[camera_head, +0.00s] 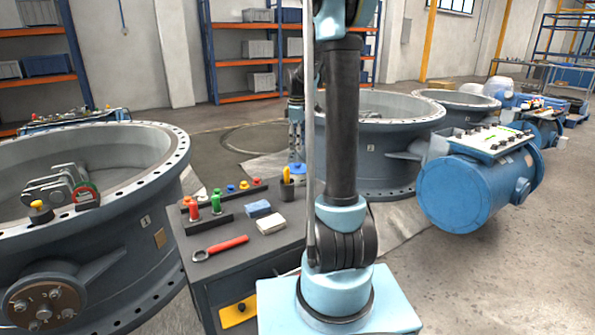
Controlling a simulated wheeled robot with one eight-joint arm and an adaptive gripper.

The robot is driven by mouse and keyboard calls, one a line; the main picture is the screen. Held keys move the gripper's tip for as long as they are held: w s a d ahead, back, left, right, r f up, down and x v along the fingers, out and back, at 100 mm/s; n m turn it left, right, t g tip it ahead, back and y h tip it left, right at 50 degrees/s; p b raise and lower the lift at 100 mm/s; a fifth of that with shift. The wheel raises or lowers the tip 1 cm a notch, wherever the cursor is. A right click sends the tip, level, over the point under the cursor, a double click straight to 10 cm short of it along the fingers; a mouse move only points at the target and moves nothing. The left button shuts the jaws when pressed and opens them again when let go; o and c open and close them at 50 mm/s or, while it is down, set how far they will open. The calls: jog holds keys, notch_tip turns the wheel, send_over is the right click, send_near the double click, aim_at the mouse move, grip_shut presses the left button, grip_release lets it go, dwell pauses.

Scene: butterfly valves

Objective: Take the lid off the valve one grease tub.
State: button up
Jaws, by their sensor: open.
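The valve marked 1 (110,245) is the large grey ring at the left. A small dark tub with a yellow top (40,210) stands upright on its near flange; it looks like the grease tub with its lid on. My gripper (296,148) is open and points down, partly behind my arm, well to the right of that tub. A small blue item (297,167) shows just below the fingertips. I cannot tell what it is or whether the fingers touch it.
A grey cart (245,275) holds a red wrench (220,248), red and green bottles, blue and white blocks and a dark cup (287,190). A linkage with a red-rimmed gauge (87,195) sits beside the tub. Valve 2 (385,160) and a blue actuator (465,190) stand right.

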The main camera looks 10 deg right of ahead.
aim_at(298, 163)
jog(key=shift+s+d+f, duration=0.1)
jog(key=shift+s+f, duration=0.05)
jog(key=shift+f, duration=4.15)
jog(key=c, duration=0.9)
